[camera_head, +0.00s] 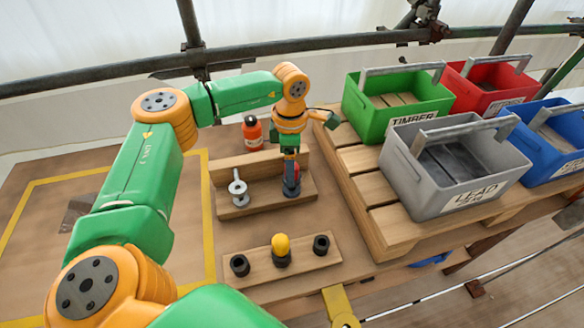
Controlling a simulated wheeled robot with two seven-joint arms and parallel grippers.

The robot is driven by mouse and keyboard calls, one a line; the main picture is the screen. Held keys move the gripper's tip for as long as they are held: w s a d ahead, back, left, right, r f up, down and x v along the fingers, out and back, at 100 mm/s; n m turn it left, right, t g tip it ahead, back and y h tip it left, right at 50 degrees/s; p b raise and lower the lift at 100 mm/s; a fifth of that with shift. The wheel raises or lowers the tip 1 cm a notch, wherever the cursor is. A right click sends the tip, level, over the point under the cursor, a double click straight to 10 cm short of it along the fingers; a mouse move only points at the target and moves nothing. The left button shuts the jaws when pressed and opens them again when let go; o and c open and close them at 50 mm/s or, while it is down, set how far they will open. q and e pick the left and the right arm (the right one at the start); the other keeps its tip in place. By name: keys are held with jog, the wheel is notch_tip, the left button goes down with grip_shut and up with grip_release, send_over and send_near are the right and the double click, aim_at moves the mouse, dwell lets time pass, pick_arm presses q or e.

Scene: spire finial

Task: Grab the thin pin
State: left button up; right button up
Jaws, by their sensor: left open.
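A thin silver pin (238,186) with a round flange stands upright on the left part of the stepped wooden rack. My left gripper (291,182) points straight down at the right part of the same rack, to the right of the silver pin and apart from it. It is open. A dark piece with some red (296,170) shows at its fingers and is mostly hidden by them; I cannot tell whether they touch it. My right gripper is not in view.
A wooden board (262,273) in front holds two black cups and a yellow-topped piece (281,246). An orange bottle (252,131) stands behind the rack. Grey (440,205), green (372,112), red and blue crates stand on a pallet at right. The yellow-taped area at left is mostly clear.

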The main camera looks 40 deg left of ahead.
pick_arm(q)
jog(key=shift+f, duration=0.2)
jog(key=shift+d, duration=0.1)
jog(key=c, duration=0.5)
grip_shut()
